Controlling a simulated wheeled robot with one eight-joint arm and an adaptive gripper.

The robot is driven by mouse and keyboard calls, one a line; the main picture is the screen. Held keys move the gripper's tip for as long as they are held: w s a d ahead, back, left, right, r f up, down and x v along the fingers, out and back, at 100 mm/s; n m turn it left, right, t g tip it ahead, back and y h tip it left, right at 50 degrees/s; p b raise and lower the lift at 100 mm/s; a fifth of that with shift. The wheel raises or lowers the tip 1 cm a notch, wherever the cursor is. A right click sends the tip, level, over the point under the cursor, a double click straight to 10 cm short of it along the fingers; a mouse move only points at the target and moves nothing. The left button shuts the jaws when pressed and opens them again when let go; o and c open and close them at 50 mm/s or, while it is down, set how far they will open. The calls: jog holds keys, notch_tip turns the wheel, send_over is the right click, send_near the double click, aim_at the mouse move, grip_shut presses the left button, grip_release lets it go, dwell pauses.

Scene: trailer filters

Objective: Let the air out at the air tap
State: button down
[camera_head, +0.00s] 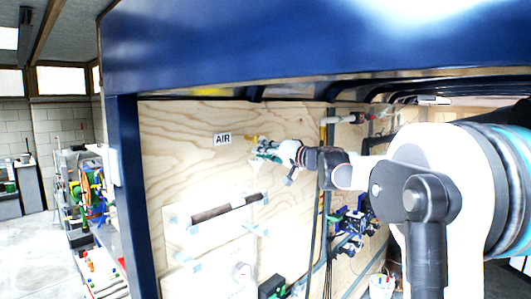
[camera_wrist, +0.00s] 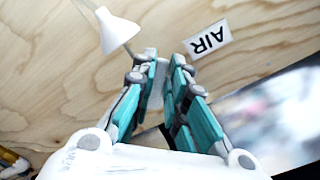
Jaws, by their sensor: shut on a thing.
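The white AIR label (camera_head: 222,139) is on the plywood wall; it also shows upside down in the wrist view (camera_wrist: 209,39). Small brass-coloured fittings of the air tap (camera_head: 251,138) show just right of the label. My gripper (camera_head: 262,155) is at the tap, its teal fingers close to the wall. In the wrist view my gripper (camera_wrist: 163,68) has its fingers around a pale grey piece (camera_wrist: 156,92), apparently part of the tap. The fingers hide most of it, so I cannot tell the tap's handle position.
A white cone-shaped piece (camera_wrist: 116,32) on a thin stem is close to the fingertips. A dark bar (camera_head: 226,208) is on a pale panel below. Hoses (camera_head: 322,190) and blue-black fittings (camera_head: 350,226) are to the right. The blue trailer frame (camera_head: 129,180) borders the opening.

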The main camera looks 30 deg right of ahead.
jog(key=shift+s+a+r+m+p, duration=0.15)
jog(key=shift+r+m, duration=0.3)
jog(key=shift+m, duration=1.05)
jog(key=shift+a+r+m+p, duration=0.2)
jog(key=shift+r+m, duration=0.25)
jog(key=shift+m, duration=1.05)
jog(key=shift+s+a+r+m+p, duration=0.15)
jog(key=shift+r+m, duration=0.3)
jog(key=shift+m, duration=1.05)
jog(key=shift+w, duration=0.1)
jog(key=c, duration=1.6)
grip_release()
